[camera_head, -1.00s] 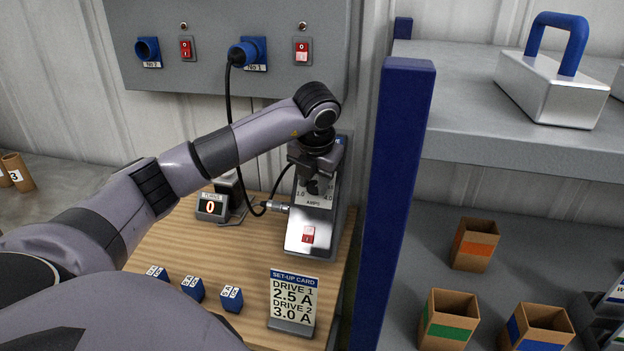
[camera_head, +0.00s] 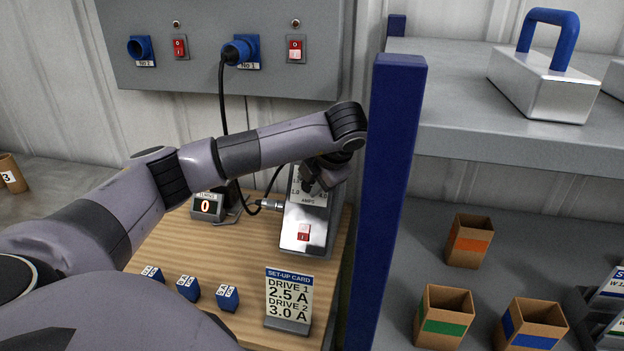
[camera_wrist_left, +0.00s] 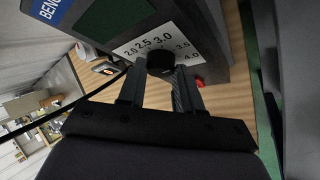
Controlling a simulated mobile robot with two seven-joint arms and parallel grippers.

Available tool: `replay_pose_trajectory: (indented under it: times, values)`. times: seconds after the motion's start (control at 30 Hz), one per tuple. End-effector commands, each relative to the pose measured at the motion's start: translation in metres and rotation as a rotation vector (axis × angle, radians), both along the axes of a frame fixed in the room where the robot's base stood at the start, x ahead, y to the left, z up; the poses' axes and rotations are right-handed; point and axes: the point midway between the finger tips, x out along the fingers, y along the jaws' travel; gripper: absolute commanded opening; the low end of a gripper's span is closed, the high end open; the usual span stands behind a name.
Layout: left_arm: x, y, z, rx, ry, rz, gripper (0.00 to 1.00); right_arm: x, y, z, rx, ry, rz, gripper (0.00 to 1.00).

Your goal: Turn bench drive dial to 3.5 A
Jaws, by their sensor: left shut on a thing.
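The bench drive (camera_head: 304,228) is a silver box with a red and white switch (camera_head: 303,233) low on its face, standing at the right back of the wooden bench. My left gripper (camera_head: 312,182) is over its upper face, shut on the dark dial. In the left wrist view, the dial (camera_wrist_left: 160,63) sits between the fingers of my left gripper (camera_wrist_left: 160,85). My right gripper is not in view.
A set-up card (camera_head: 289,297) reads Drive 1 2.5 A, Drive 2 3.0 A. Several blue blocks (camera_head: 188,288) stand at the bench front. A blue post (camera_head: 391,200) rises close right of the drive. A wall panel (camera_head: 215,80) is behind.

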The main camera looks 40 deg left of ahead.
Motion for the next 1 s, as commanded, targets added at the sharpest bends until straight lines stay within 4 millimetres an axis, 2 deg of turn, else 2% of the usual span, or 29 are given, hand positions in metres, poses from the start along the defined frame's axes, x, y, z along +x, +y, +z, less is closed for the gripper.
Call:
replay_pose_trajectory:
  times: [0.37,0.4,0.43,0.47,0.8,0.93,1.0]
  values:
    - [-0.001,0.0,-0.001,0.002,0.005,-0.002,0.04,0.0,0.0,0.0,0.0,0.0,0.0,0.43]
    - [-0.001,0.0,-0.001,0.002,0.004,-0.002,0.47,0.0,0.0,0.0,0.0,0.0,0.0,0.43]
    - [-0.001,0.0,-0.001,0.001,0.005,-0.002,0.57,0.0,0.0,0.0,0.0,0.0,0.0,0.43]
    - [-0.001,0.0,-0.001,0.001,0.005,-0.002,0.59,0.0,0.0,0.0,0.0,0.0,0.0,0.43]
    - [0.0,-0.002,0.002,0.0,0.001,-0.002,0.59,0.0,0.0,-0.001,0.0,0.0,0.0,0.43]
    - [-0.003,-0.011,0.014,-0.001,-0.002,-0.005,0.59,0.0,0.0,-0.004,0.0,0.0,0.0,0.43]
    - [-0.005,-0.017,0.026,0.001,-0.002,-0.005,0.59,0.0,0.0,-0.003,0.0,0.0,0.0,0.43]
